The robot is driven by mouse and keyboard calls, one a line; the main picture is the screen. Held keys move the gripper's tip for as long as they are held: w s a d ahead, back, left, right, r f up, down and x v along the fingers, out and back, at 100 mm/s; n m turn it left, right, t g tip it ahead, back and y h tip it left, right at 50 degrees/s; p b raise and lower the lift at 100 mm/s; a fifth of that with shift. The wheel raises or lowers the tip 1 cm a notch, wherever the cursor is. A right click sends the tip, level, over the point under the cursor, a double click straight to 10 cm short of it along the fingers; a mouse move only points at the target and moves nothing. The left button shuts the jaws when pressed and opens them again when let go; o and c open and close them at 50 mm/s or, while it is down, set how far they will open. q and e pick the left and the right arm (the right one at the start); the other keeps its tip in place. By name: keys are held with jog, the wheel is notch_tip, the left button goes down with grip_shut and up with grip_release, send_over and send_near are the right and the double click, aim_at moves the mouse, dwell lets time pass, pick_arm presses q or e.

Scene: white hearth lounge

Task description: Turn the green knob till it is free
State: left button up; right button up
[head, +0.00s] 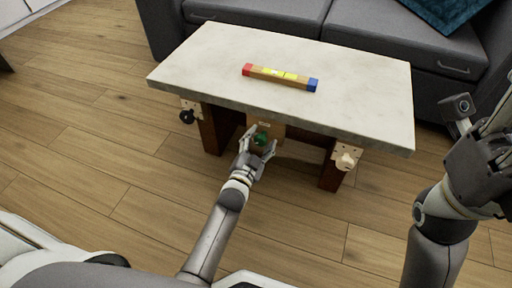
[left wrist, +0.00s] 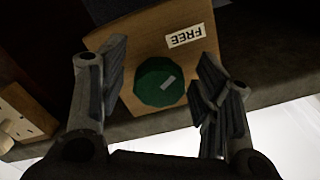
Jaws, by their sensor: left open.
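The green knob (head: 261,139) sits on a wooden block under the table's near edge. My right gripper (head: 482,115) is raised at the right edge, partly cut off, away from the table.
The pale stone-topped table (head: 210,65) bears a wooden bar (head: 280,77) with red and blue ends and a yellow middle. A black knob (head: 187,116) and a cream knob (head: 345,161) are mounted below its edge. A grey sofa (head: 395,50) stands behind. The wooden floor in front is clear.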

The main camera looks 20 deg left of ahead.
pick_arm(q)
jog(key=s, duration=1.2)
jog(key=shift+a, duration=0.2)
